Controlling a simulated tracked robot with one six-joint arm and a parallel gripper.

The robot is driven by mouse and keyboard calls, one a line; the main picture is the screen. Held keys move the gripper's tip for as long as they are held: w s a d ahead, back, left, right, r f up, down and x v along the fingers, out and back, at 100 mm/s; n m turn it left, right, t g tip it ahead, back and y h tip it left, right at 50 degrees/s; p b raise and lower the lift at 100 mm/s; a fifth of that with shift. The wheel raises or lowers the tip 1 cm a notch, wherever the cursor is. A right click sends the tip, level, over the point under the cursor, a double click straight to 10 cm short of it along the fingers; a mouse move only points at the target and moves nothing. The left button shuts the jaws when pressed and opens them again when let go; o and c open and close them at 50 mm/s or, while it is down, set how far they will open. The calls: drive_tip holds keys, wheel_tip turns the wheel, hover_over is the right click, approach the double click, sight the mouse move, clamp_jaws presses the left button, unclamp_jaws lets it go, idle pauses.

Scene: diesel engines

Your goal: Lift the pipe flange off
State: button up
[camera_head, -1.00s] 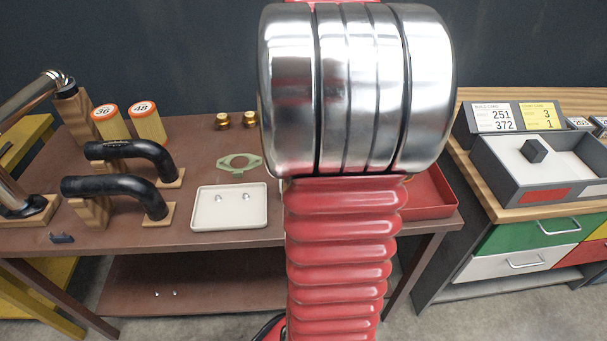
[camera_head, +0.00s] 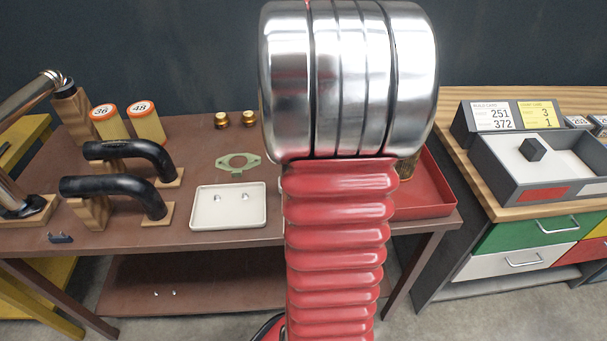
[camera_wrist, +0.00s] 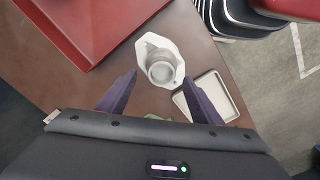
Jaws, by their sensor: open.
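The pipe flange (camera_wrist: 170,50) shows in the wrist view as a pale grey metal plate with a short round pipe stub on it. It lies on the brown bench top. My gripper (camera_wrist: 160,77) is open, its two dark fingers apart, with the flange just beyond and between the fingertips. I cannot tell how high the fingers are above it. Nothing is held. In the head view my arm hides most of the flange's area and my gripper. A green gasket (camera_head: 238,164) lies on the bench left of my arm.
A white tray (camera_head: 229,222) with two small bright parts lies nearby; it also shows in the wrist view (camera_wrist: 232,113). A red bin (camera_head: 440,203) stands right of my arm. Black hoses (camera_head: 128,187), filters and brass fittings are on the bench. A drawer cabinet stands at right.

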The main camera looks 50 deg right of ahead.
drive_tip(key=shift+a+f, duration=0.15)
drive_tip(key=shift+f, duration=2.45)
drive_tip(key=shift+c, duration=0.3)
clamp_jaws()
